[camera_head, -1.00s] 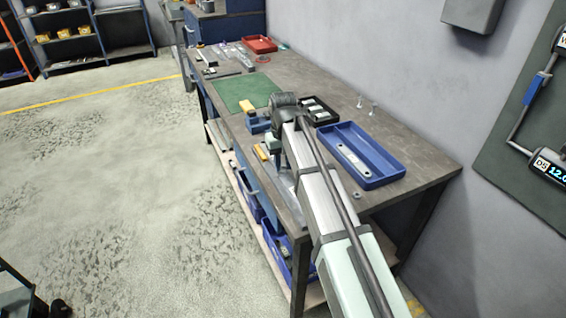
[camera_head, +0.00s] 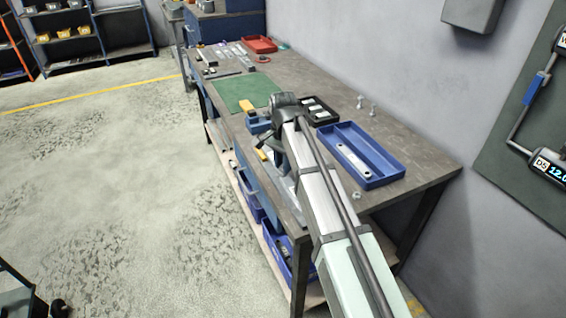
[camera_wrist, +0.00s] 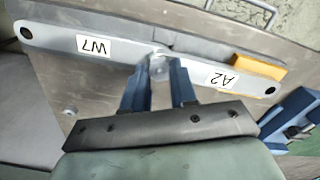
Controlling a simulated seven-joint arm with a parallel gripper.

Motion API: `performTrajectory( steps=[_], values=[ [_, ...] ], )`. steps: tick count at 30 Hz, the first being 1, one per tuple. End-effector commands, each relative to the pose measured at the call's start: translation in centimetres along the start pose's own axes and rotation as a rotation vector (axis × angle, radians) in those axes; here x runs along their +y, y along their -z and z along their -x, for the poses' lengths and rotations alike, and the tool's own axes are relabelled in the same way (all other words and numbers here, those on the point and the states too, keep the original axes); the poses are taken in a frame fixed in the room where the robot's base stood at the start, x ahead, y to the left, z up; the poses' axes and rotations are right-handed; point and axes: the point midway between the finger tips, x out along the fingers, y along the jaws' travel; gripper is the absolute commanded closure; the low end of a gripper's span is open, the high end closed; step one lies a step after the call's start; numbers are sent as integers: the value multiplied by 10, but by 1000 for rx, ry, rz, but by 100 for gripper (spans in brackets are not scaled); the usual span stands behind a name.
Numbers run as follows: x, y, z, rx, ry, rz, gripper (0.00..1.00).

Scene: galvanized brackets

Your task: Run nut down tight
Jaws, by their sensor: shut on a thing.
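Two grey metal brackets, labelled W7 (camera_wrist: 60,38) and A2 (camera_wrist: 235,84), lie end to end in the wrist view and meet at the middle. My gripper (camera_wrist: 160,72) is there, its two blue fingers closed on a small metal nut (camera_wrist: 159,66) over the joint. The fingers partly hide the nut, and I cannot tell how close it sits to the bracket. In the head view my arm covers the gripper and the joint.
A yellow block (camera_wrist: 258,66) and a blue fixture (camera_wrist: 292,124) are close to bracket A2. A blue tray (camera_head: 385,178) holds another bracket; a black tray (camera_head: 333,118) is beside it. Upright bolts (camera_head: 373,109) stand behind. A small ring-shaped part (camera_head: 356,195) lies near the blue tray.

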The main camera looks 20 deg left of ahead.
Motion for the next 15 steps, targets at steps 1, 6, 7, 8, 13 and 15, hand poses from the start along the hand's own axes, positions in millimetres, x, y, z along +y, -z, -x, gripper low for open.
performTrajectory(
  steps=[1, 6, 7, 8, 13, 15],
  values=[
    [0, 0, 0, 0, 0, -49, 100],
    [0, 0, 0, 0, 0, -222, 100],
    [0, 0, 0, 0, 0, -252, 100],
    [0, 0, 0, 0, 0, -281, 100],
    [0, 0, 0, 0, 0, -396, 100],
    [0, 0, 0, 0, 0, -415, 100]
  ],
)
